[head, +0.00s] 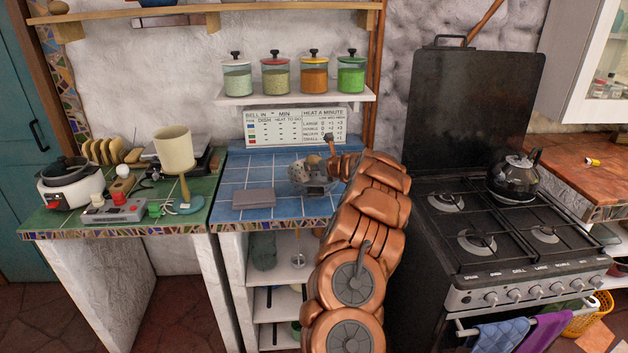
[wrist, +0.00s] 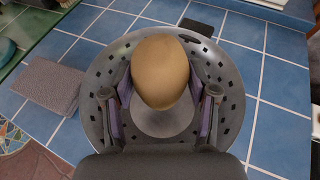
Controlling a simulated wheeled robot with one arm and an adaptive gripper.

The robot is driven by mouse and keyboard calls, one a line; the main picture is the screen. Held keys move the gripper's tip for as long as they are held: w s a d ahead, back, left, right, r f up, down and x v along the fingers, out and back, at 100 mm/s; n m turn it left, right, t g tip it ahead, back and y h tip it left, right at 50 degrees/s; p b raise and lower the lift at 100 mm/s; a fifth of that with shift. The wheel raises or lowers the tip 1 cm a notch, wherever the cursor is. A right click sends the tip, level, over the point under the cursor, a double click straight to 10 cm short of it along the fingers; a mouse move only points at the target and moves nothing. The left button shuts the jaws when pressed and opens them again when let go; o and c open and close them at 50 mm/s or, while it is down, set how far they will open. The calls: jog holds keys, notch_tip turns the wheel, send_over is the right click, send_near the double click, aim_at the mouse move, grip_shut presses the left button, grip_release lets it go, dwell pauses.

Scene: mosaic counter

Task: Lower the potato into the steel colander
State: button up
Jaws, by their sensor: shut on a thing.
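The potato (wrist: 160,72) is smooth and tan. In the wrist view my gripper (wrist: 164,98) is shut on it, one finger on each side. The steel colander (wrist: 102,77), grey with dark holes, lies beneath the potato, which is over its middle. I cannot tell whether the potato touches the colander's floor. In the head view the colander (head: 297,174) stands on the blue tiled counter, and the potato (head: 313,160) shows small at its top. My arm covers the colander's right side there.
A grey folded cloth or block (head: 253,198) lies left of the colander on the blue tiles (head: 232,174). A lamp (head: 174,155) stands on the green counter further left. The stove (head: 490,220) is on the right. Jars (head: 274,77) sit on a shelf above.

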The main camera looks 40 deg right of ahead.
jog(key=shift+f+b, duration=0.85)
jog(key=shift+f, duration=0.75)
jog(key=o, duration=1.3)
jog(key=shift+v, duration=6)
jog(key=shift+a, duration=0.1)
